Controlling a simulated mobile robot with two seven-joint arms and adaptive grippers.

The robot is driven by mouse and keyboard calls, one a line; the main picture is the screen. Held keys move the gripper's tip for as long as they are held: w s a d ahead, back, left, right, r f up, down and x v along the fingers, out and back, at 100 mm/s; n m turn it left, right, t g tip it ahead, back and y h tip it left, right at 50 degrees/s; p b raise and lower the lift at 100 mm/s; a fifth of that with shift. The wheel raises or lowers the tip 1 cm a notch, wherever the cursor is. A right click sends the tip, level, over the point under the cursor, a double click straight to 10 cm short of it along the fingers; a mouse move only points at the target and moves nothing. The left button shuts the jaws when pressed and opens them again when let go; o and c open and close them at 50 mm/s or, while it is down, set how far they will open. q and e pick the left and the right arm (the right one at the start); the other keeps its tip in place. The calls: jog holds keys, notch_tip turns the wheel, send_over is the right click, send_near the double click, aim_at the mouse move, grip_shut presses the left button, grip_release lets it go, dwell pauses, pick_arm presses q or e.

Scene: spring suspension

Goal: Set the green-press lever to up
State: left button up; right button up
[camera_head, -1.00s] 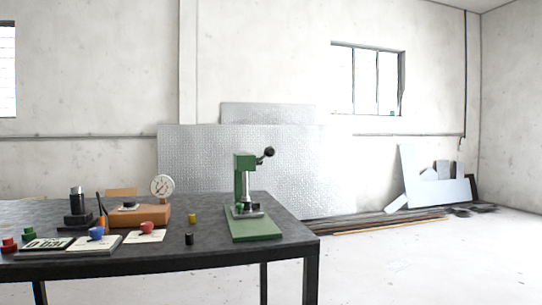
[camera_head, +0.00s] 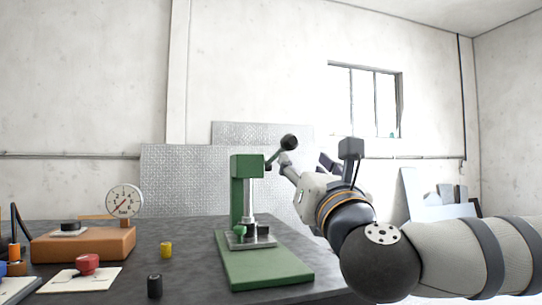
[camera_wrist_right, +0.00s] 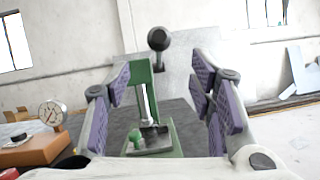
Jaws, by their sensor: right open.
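The green press (camera_head: 243,190) stands on its green base plate on the dark table. Its lever (camera_head: 288,143) slants up to the right and ends in a black ball knob. My right gripper (camera_head: 287,166) is beside the lever, its fingertips close to the knob; touching cannot be told. In the right wrist view, my right gripper (camera_wrist_right: 166,92) is open, with purple finger pads at both sides. The press (camera_wrist_right: 142,95) and the black knob (camera_wrist_right: 159,39) show between and above the fingers, with nothing gripped. My left gripper is not in view.
An orange block with a round dial gauge (camera_head: 124,201) stands left of the press. A yellow cylinder (camera_head: 166,249), a black cylinder (camera_head: 154,286) and a card with a red knob (camera_head: 86,266) lie nearby. The table between gauge and press is mostly clear.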

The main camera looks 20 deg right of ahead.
aim_at(292, 144)
jog(key=x, duration=0.3)
jog(key=p+x, duration=0.1)
jog(key=x, duration=0.3)
jog(key=p+x, duration=0.1)
jog(key=x, duration=0.2)
jog(key=shift+r, duration=0.4)
jog(key=shift+w, duration=0.65)
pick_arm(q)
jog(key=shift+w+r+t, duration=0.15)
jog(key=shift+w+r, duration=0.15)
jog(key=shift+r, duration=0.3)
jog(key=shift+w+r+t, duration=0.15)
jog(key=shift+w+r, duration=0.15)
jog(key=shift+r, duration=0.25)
pick_arm(e)
jog(key=shift+c, duration=0.5)
grip_shut()
jog(key=shift+r, duration=0.15)
